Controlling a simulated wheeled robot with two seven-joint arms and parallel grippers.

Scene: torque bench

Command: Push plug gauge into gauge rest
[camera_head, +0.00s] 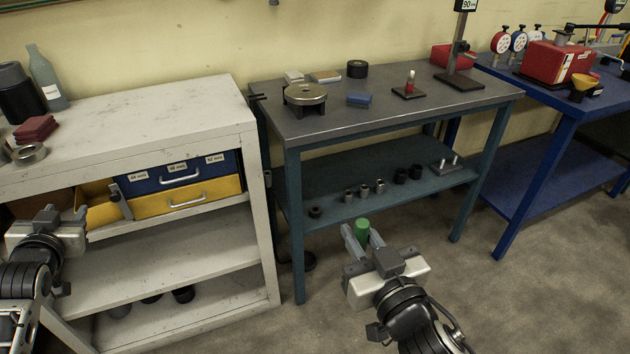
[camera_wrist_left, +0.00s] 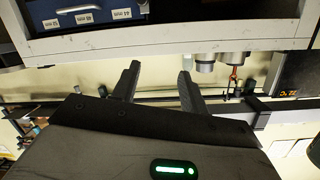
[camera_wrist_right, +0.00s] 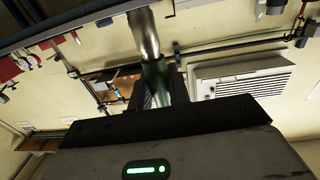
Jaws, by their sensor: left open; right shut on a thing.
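The plug gauge has a green handle (camera_head: 362,232) and is held in my right gripper (camera_head: 363,238), in the air in front of the teal bench. In the right wrist view, its green handle (camera_wrist_right: 155,78) is between the fingers and a steel cylinder (camera_wrist_right: 143,34) extends beyond them. A small black base with a red and white upright piece (camera_head: 409,88) stands on the bench top; I cannot tell whether it is the gauge rest. My left gripper (camera_head: 65,214) is open and empty in front of the pale shelf unit; its spread fingers show in the left wrist view (camera_wrist_left: 160,74).
The teal bench (camera_head: 330,122) carries a round fixture (camera_head: 305,96), a blue block (camera_head: 360,100) and a column stand (camera_head: 459,78). Its lower shelf holds several small cylinders and a two-post block (camera_head: 445,167). The pale shelf unit (camera_head: 130,110) stands left; a blue bench (camera_head: 540,180) stands right.

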